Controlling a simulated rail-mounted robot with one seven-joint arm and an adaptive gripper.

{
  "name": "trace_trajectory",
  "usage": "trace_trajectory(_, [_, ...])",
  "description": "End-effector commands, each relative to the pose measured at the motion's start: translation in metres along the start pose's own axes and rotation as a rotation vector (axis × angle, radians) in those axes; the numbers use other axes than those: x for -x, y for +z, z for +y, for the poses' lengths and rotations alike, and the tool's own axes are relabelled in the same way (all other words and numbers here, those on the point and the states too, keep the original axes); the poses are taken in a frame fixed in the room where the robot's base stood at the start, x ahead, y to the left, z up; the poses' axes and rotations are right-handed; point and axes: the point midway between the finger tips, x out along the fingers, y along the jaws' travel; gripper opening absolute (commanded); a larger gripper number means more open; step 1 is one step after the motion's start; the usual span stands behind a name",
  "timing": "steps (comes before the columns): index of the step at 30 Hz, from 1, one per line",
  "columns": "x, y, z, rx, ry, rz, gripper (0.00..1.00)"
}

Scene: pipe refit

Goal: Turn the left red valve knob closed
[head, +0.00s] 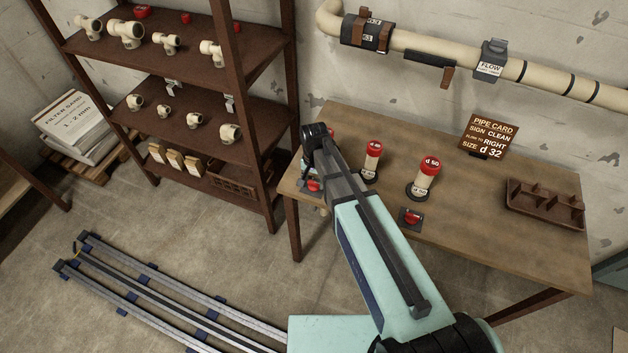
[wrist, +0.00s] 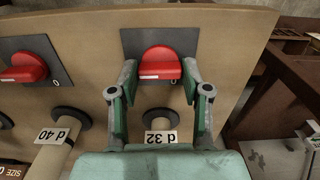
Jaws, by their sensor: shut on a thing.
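The left red valve knob (wrist: 158,64) sits on a dark square plate (wrist: 130,40) in the wrist view, between the two fingers of my gripper (wrist: 160,74). The fingers are shut on it, one on each side. Its white strip lies across the picture. In the head view a bit of this knob (head: 314,185) shows at the table's left end, below my arm's dark end link, and the fingers are mostly hidden. The other red knob (head: 411,215) is free on its own plate and also shows at the left of the wrist view (wrist: 24,68).
Red-capped pipe stubs (head: 427,174) (head: 372,160) stand behind the knobs on the table (head: 500,235). A pipe card (head: 489,133) and brown tray (head: 545,208) are farther right. A shelf (head: 180,70) with fittings stands left. A wall pipe (head: 420,45) runs above.

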Motion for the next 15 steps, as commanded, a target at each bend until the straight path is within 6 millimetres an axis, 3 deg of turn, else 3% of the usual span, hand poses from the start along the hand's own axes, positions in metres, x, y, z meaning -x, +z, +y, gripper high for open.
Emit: trace_trajectory(15, [-0.0031,0.0002,0.0003,0.344,0.001,0.0,0.13])
